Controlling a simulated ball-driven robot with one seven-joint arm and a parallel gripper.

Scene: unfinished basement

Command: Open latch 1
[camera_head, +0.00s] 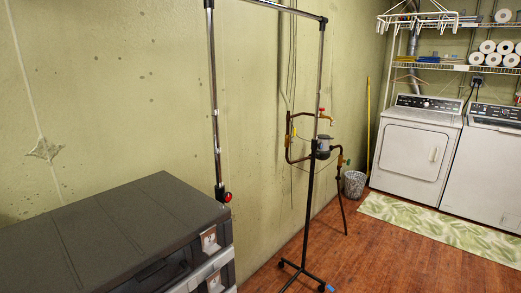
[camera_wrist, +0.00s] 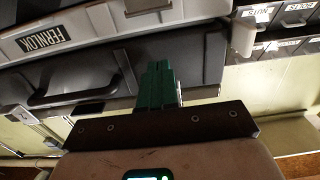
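A dark grey lidded case (camera_head: 120,230) stands at the lower left of the head view. A pale metal latch (camera_head: 209,240) is on its front near the right corner, with another pale latch (camera_head: 215,281) lower down. I cannot tell which is latch 1. The wrist view shows the case front (camera_wrist: 200,62) with a dark handle (camera_wrist: 75,95), a FERNLOK label (camera_wrist: 43,38) and a pale latch (camera_wrist: 22,116) at the left. My gripper (camera_wrist: 158,68) has green fingers close together, with nothing visible between them, in front of the case. My gripper is not in the head view.
A black rolling rack (camera_head: 309,215) stands right of the case, before wall pipes (camera_head: 289,140). Beyond are a wastebasket (camera_head: 354,184), a dryer (camera_head: 415,150) and a washer (camera_head: 490,165). Labelled small drawers (camera_wrist: 290,22) show in the wrist view.

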